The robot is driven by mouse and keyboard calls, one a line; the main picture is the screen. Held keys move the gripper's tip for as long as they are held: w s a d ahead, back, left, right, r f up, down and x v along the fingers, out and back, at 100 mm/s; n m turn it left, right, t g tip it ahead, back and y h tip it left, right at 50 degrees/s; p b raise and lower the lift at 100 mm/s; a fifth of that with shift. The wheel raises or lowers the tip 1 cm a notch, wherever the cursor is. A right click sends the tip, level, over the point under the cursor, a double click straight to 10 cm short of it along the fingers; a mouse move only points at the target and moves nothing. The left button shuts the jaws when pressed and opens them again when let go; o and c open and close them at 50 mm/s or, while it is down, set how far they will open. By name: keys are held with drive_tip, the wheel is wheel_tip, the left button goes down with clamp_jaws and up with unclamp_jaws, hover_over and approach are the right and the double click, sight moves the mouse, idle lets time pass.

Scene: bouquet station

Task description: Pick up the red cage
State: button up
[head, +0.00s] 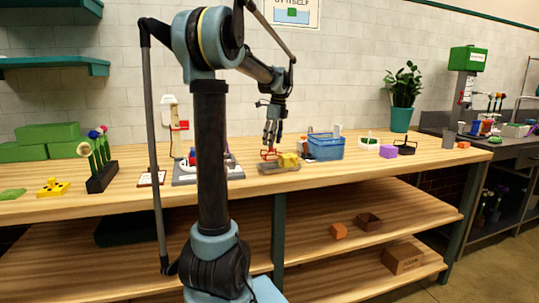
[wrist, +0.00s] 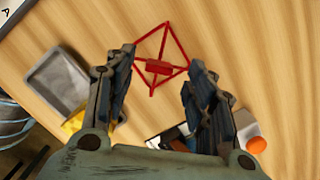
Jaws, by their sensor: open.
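The red cage (wrist: 158,67) shows in the wrist view as a thin red wire frame with a small solid red block in its middle, over the wooden tabletop. In the head view the red cage (head: 270,154) is small, just below my gripper (head: 271,143) near the middle of the table. In the wrist view my gripper (wrist: 162,60) is open, with one finger on each side of the red cage's lower part. The fingers look apart from the block. Whether they touch the wires, and their exact height over the cage, I cannot tell.
A grey tray (wrist: 60,82) and a yellow thing (wrist: 74,122) lie left of the cage. A blue basket (head: 325,149) stands to its right, then a purple block (head: 388,152) and a black wire frame (head: 405,148). Bare wood lies beyond the cage in the wrist view.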

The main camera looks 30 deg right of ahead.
sight(271, 151)
drive_tip(key=shift+w+a+f, duration=0.1)
drive_tip(key=shift+f, duration=1)
drive_tip(key=c, duration=1)
drive_tip(key=shift+o, duration=0.2)
